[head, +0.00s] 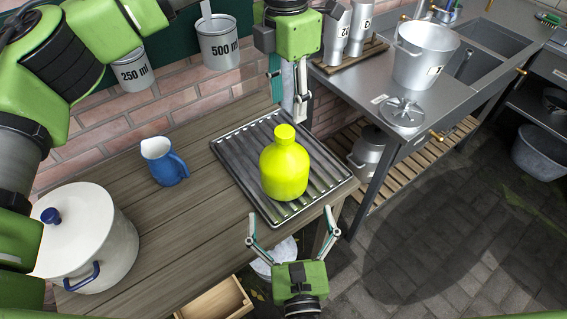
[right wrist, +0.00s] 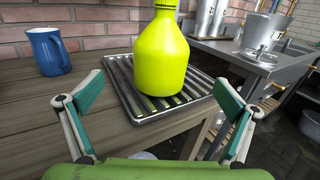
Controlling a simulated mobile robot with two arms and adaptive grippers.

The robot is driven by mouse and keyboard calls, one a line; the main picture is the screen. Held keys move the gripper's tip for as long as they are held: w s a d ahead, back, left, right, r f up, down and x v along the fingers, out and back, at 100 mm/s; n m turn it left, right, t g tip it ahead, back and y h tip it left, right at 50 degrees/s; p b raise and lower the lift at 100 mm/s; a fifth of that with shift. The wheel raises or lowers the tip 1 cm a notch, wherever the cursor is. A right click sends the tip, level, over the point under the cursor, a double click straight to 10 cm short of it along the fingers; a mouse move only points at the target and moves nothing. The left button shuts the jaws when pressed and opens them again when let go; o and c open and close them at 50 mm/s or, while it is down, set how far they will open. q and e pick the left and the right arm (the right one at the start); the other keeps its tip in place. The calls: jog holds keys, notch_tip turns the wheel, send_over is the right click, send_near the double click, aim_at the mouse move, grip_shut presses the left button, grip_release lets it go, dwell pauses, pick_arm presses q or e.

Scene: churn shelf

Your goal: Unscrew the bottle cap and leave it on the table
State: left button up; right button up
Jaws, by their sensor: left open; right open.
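A yellow-green bottle (head: 285,168) stands upright on a ribbed metal tray (head: 232,158) on the wooden table. Its cap (head: 285,133), the same colour, sits on top of the neck. My left gripper (head: 289,108) points down just behind and above the cap, apart from it, with its fingers open. My right gripper (head: 290,214) is open and empty in front of the bottle, at the table's front right edge, fingers pointing towards it. In the right wrist view the bottle (right wrist: 161,55) stands ahead between the open fingers, its top cut off by the frame.
A blue jug (head: 170,166) and a white lidded pot (head: 92,235) stand on the wooden table (head: 165,218) to the left. Measuring cups hang on the brick wall. A metal sink counter (head: 375,95) with a bucket (head: 424,55) is at right. The table between jug and tray is clear.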

aim_at(284, 165)
pick_arm(q)
jog(key=shift+w+a+r, duration=0.15)
jog(key=shift+a+r, duration=0.05)
jog(key=shift+a, duration=0.1)
pick_arm(e)
jog(key=w, duration=0.9)
jog(key=w+a, duration=0.1)
jog(key=w, duration=0.3)
jog(key=shift+w+a+f, duration=0.1)
jog(key=shift+w, duration=0.25)
